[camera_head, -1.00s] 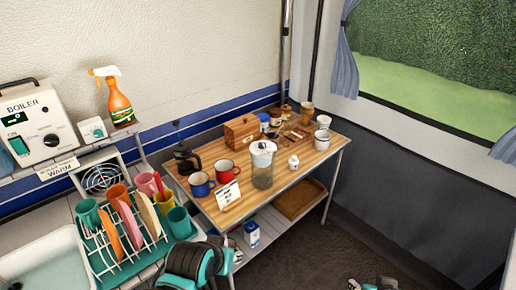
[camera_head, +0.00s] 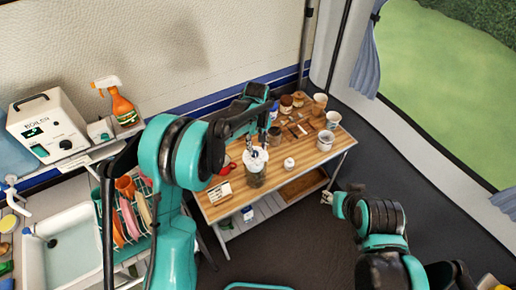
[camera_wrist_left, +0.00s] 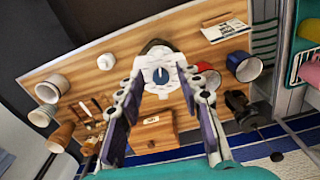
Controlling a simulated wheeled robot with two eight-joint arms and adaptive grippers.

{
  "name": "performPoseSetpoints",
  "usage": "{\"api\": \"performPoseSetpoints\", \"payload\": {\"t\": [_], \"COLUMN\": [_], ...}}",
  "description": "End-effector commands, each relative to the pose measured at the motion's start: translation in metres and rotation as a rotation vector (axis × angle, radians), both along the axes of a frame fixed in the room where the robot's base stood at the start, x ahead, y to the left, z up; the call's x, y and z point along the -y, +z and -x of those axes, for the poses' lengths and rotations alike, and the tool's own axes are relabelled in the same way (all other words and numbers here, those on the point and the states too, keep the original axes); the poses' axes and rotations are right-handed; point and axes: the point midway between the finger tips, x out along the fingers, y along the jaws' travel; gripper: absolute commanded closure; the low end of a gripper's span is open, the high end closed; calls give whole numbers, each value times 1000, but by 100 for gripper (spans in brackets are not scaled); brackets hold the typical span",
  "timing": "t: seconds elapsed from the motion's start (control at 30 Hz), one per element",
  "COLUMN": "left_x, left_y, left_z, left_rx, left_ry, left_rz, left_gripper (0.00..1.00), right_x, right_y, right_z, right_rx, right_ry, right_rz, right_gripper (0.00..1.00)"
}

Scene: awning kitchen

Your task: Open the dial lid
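The dial lid (camera_head: 256,158) is white and sits on a clear jar (camera_head: 256,180) that stands upright on the wooden table. In the left wrist view the lid (camera_wrist_left: 161,75) is seen from above, with a round blue dial in its middle. My left gripper (camera_head: 262,142) is above the lid, pointing down. In the left wrist view its fingers (camera_wrist_left: 160,64) are spread, one on each side of the lid, with nothing held between them. I cannot tell whether they touch it. My right gripper (camera_head: 335,200) is low, right of the table and away from the jar; its finger opening is unclear.
The wooden table (camera_head: 299,150) also bears a small white pot (camera_head: 289,163), a card (camera_head: 219,193), mugs and a wooden box (camera_wrist_left: 153,132). A black coffee press (camera_wrist_left: 246,108) stands near the wall. The dish rack and sink are at the left.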

Motion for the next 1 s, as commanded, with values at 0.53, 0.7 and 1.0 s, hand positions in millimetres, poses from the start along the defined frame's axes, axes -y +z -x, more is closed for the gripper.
{"api": "performPoseSetpoints", "payload": {"t": [0.53, 0.7, 1.0], "left_x": [3, 3, 3], "left_y": [-72, -81, -82], "left_z": [-3, -3, -3], "left_rx": [-10, -10, -10], "left_ry": [9, 9, 9], "left_rz": [-2, -2, -2], "left_gripper": [64, 64, 80], "right_x": [0, 0, 0], "right_y": [2, 1, 2], "right_z": [0, 0, 0], "right_rx": [0, 0, 0], "right_ry": [0, 0, 0], "right_rz": [0, 0, 0], "right_gripper": [60, 60, 60]}}
